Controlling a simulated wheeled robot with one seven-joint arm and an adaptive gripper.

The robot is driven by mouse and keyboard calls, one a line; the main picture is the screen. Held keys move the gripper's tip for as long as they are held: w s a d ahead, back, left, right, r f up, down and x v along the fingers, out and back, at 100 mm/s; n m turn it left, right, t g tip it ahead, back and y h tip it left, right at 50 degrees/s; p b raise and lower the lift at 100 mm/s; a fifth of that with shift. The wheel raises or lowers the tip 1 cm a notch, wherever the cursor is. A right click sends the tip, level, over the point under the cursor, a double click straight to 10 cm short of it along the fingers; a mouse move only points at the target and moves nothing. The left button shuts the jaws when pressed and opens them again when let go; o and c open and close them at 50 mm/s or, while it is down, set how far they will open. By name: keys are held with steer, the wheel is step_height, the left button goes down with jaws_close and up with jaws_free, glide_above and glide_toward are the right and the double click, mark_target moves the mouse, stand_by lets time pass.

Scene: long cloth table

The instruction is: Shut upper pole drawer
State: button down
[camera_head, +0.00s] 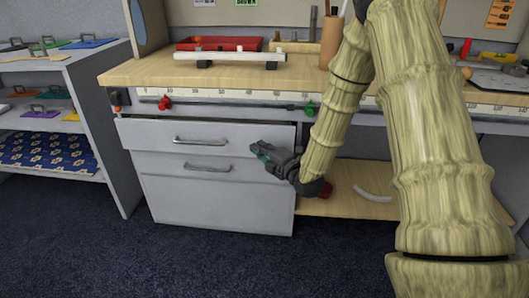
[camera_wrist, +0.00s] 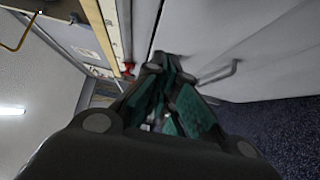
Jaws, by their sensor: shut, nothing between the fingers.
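The upper drawer (camera_head: 235,138) is the top white front of the cabinet under the workbench, with a metal bar handle (camera_head: 200,141). Its front stands out past the lower drawer (camera_head: 215,195), so it looks partly open. My gripper (camera_head: 258,149) is shut and empty, in front of the right part of the upper drawer, right of its handle. I cannot tell whether it touches the front. In the wrist view my green-padded fingers (camera_wrist: 163,68) point toward white drawer fronts (camera_wrist: 225,35). A bar handle (camera_wrist: 220,74) shows to their right; I cannot tell which drawer it belongs to.
The wooden worktop (camera_head: 135,72) overhangs above, with a red clamp (camera_head: 164,103) and a green clamp (camera_head: 310,108) at its front rail. A grey shelf unit (camera_head: 110,130) stands left. A low wooden shelf (camera_head: 345,204) lies right. Carpet (camera_head: 90,255) in front is clear.

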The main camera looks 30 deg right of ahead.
mark_target(255, 128)
steer(key=shift+w+d+b, duration=0.2)
steer(key=shift+w+b, duration=0.15)
steer(key=shift+w, duration=1.15)
steer(key=shift+w+d+b, duration=0.2)
steer(key=shift+w+b, duration=0.15)
steer(key=shift+w, duration=1.2)
steer(key=shift+w+d+b, duration=0.2)
steer(key=shift+w+b, duration=0.15)
steer(key=shift+w, duration=1.15)
steer(key=w, duration=0.1)
steer(key=w+d, duration=0.2)
steer(key=shift+w+d, duration=0.25)
steer(key=shift+w, duration=0.1)
steer(key=shift+w+d+r, duration=0.1)
steer(key=shift+w+r, duration=0.05)
steer(key=shift+r, duration=0.1)
